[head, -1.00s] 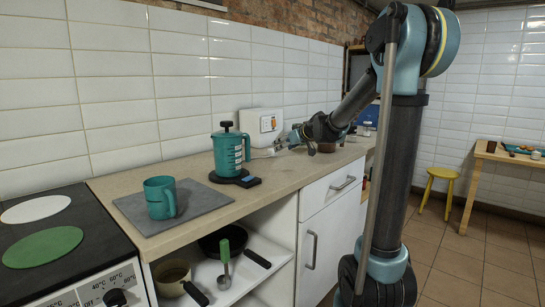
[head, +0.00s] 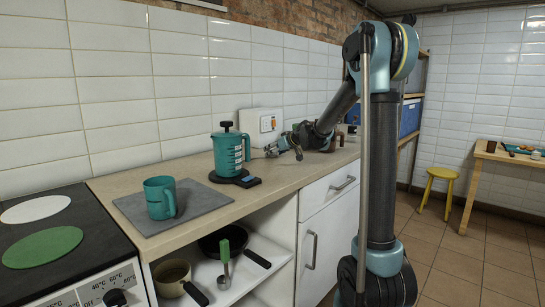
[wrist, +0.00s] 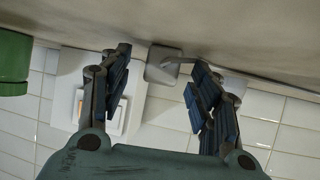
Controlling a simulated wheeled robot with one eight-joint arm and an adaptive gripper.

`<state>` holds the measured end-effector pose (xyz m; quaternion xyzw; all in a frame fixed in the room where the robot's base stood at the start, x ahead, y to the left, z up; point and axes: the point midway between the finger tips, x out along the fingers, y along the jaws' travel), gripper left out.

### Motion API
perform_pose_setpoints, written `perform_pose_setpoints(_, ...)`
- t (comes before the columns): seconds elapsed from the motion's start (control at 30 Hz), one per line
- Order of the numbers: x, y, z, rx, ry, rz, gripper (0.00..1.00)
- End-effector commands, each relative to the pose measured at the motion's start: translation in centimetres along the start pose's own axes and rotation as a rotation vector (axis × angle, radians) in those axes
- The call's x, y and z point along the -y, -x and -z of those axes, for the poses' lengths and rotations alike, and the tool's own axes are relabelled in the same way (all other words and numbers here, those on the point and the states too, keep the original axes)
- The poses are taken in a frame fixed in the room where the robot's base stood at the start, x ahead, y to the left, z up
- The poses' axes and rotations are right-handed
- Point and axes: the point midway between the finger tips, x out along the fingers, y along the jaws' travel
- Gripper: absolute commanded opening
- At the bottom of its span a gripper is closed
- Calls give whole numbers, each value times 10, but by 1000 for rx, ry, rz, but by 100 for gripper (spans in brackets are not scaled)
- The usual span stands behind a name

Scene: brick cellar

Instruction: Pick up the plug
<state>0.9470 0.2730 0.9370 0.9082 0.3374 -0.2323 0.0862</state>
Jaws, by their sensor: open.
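The plug (wrist: 162,66) is a small pale grey block with a short grey cord at its right, in the upper middle of the wrist view. It lies by the counter's edge against the tiled wall. My gripper (wrist: 163,60) is open, with one dark finger on each side of the plug in this view; I cannot tell whether either touches it. In the head view my gripper (head: 282,149) is low over the counter beside the wall socket (head: 262,124). The plug is too small and too covered by the fingers to make out there.
A teal press (head: 228,153) stands on a dark base left of my gripper. A teal mug (head: 159,198) stands on a grey mat (head: 200,204). The wall is close behind my gripper.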

Motion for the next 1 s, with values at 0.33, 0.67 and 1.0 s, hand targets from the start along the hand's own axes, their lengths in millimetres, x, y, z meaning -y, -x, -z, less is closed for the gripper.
perform_pose_setpoints(0.33, 0, -6, 0, 0, 0, 1, 57)
perform_pose_setpoints(0.67, 0, -5, 0, 0, 0, 1, 7)
perform_pose_setpoints(1.0, 0, -2, 5, 0, 0, 1, 7)
